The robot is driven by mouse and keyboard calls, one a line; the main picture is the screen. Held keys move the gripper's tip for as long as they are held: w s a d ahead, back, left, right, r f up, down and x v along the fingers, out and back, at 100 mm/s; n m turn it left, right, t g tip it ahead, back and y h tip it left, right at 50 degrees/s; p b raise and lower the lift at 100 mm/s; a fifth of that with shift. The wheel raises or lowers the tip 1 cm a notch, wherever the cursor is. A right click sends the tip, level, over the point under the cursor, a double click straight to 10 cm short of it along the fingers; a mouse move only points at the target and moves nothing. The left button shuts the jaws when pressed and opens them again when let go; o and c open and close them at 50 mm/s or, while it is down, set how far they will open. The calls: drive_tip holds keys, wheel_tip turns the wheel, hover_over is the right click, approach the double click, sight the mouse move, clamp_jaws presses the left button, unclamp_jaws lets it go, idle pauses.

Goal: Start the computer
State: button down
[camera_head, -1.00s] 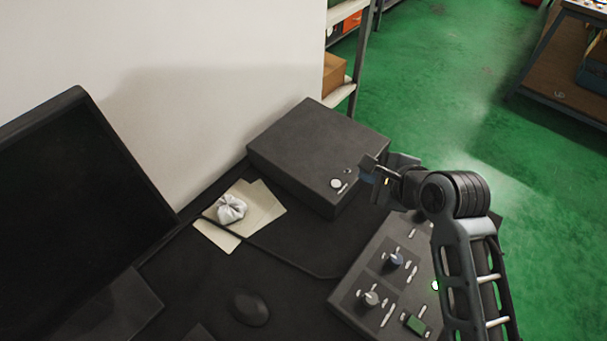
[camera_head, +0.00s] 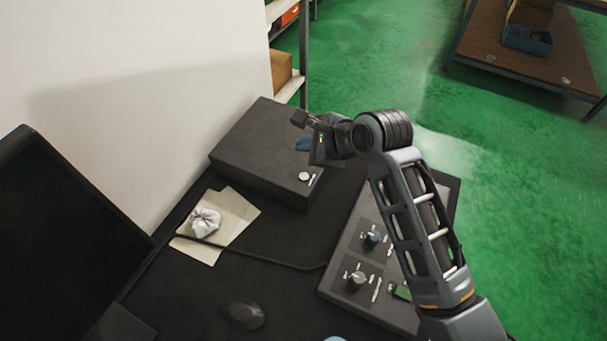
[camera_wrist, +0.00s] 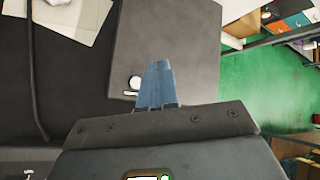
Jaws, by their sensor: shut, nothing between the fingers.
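The computer (camera_head: 250,150) is a dark grey box lying flat on the black desk against the wall. A round white button (camera_head: 304,177) sits on its top near the front right corner. The button also shows in the wrist view (camera_wrist: 134,82), just left of my fingertips. My gripper (camera_head: 302,143) is shut and empty, its blue fingers together over the computer's right part. In the wrist view my gripper (camera_wrist: 158,75) overlaps the box's near edge. I cannot tell whether the fingers touch the box. A black monitor (camera_head: 62,225) stands at left.
A control panel (camera_head: 340,263) with knobs and a green switch lies right of the desk's middle, under my arm. A crumpled white ball (camera_head: 206,221) rests on papers (camera_head: 238,214). A mouse (camera_head: 244,315) and a cable are in front. A shelf (camera_head: 290,88) stands behind.

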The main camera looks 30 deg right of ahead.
drive_tip(key=b, duration=0.5)
hover_over(307, 179)
wheel_tip(307, 179, down, 5)
drive_tip(key=shift+f, duration=1.4)
drive_tip(key=shift+f, duration=0.1)
idle(0.5)
drive_tip(key=shift+f, duration=0.3)
drive_tip(key=shift+f, duration=0.35)
idle(0.7)
drive_tip(key=shift+r, duration=0.15)
drive_tip(key=shift+r+p, duration=0.65)
drive_tip(key=shift+p, duration=0.55)
